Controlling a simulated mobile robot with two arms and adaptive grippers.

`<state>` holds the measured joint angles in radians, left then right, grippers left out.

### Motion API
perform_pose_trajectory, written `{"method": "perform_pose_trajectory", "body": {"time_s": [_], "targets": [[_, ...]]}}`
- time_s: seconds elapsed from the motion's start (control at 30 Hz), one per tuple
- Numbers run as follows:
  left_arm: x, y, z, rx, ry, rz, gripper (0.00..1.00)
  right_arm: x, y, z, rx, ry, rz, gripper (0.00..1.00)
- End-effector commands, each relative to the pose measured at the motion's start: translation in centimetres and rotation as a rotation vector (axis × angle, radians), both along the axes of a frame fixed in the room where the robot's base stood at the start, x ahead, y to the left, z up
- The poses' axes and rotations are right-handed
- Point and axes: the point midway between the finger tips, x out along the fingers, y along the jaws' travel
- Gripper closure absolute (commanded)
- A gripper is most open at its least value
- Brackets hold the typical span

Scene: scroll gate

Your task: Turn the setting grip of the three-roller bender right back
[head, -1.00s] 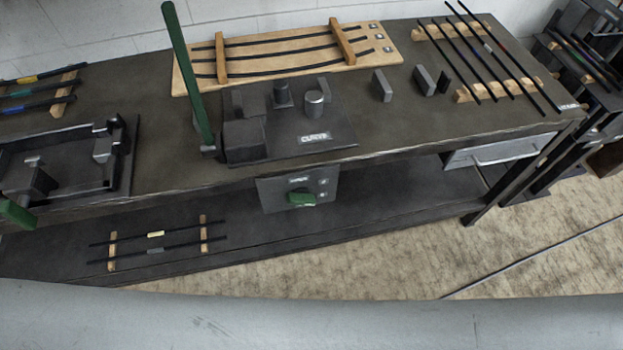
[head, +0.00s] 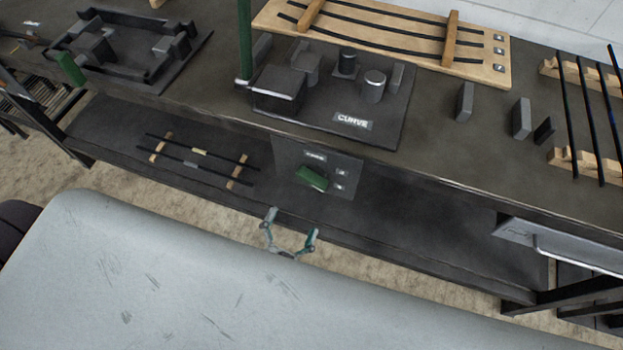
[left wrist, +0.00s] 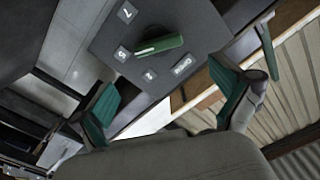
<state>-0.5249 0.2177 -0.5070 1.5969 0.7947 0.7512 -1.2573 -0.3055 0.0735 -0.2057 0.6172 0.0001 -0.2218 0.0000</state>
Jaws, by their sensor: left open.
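The setting grip (head: 312,179) is a green bar knob on a dark panel (head: 345,165) hanging below the bench's front edge. In the head view it slants down to the right. It also shows in the left wrist view (left wrist: 158,45), on its panel with small white labels. The three-roller bender (head: 330,105) stands on the bench above, with grey rollers, a block and a "CURVE" label. My left gripper (head: 291,224) is open and empty, below the grip and apart from it. In the left wrist view the green-padded fingers (left wrist: 165,85) are spread, with the grip beyond them. My right gripper is out of view.
A green lever (head: 244,45) rises at the bender's left. A lower shelf (head: 400,225) carries rods on wooden rests (head: 198,158) left of the panel. A drawer (head: 560,245) is at the right. The space in front of the grip looks clear.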

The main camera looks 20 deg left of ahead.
Motion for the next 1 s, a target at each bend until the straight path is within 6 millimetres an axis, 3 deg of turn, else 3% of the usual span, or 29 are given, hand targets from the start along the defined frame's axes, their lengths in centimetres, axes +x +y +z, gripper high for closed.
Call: {"method": "perform_pose_trajectory", "body": {"time_s": [0.3,0.5,0.7,1.0], "targets": [[6.9,-0.3,0.2,-0.001,-0.003,-0.002,0.00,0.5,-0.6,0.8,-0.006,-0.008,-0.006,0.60],[10.3,-0.4,0.1,0.000,-0.001,-0.003,0.00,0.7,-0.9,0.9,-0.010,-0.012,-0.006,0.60],[11.8,-0.5,0.0,0.000,0.000,-0.002,0.00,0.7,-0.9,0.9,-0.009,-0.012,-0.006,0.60],[12.0,-0.5,0.0,-0.001,0.002,-0.003,0.00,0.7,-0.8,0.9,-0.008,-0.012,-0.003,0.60]]}}
